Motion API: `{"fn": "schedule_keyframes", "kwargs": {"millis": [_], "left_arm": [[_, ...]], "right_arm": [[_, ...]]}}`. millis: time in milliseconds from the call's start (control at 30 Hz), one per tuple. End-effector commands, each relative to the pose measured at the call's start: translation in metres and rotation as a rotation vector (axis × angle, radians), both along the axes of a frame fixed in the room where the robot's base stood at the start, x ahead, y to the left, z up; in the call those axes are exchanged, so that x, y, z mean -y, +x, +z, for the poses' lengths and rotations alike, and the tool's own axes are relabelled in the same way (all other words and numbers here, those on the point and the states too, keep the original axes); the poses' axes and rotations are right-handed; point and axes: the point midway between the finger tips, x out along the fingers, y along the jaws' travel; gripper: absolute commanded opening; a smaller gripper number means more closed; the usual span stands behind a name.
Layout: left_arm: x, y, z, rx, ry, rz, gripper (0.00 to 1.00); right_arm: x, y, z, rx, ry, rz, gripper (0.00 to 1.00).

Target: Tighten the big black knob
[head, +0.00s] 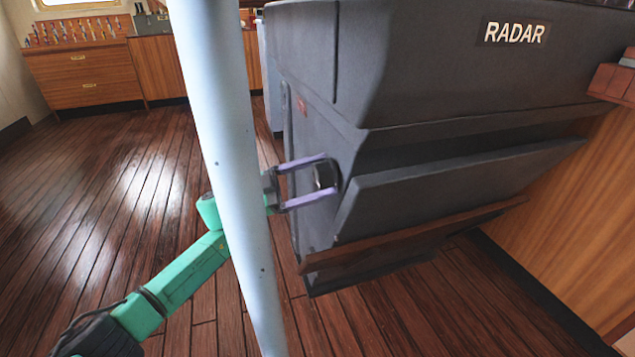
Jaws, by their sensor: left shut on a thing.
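The big black knob (323,176) sits on the left side face of the dark grey radar console (450,70). My left gripper (332,178), with purple fingers, reaches in from the left and is shut on the knob, one finger above it and one below. The fingers partly cover the knob, and its turned angle is hard to tell. My green left arm comes up from the bottom left and passes behind a pale pole. My right gripper is not in view.
The pale blue-white pole (225,120) stands close in front, crossing the left wrist. Wooden cabinets (85,75) with small items on top line the back left. The plank floor (110,170) at left is clear. A wooden panel (570,230) stands at right.

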Motion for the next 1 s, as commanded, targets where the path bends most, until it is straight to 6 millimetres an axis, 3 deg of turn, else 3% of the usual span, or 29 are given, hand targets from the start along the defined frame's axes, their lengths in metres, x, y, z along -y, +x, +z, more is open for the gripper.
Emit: {"fn": "schedule_keyframes", "kwargs": {"millis": [300, 1000], "left_arm": [[0.001, 0.000, -0.003, 0.285, 0.096, -0.004, 0.31], [0.001, -0.001, -0.001, 0.916, 0.302, -0.007, 0.31]], "right_arm": [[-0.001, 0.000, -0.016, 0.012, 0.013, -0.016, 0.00], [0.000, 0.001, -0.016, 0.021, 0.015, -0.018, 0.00]]}}
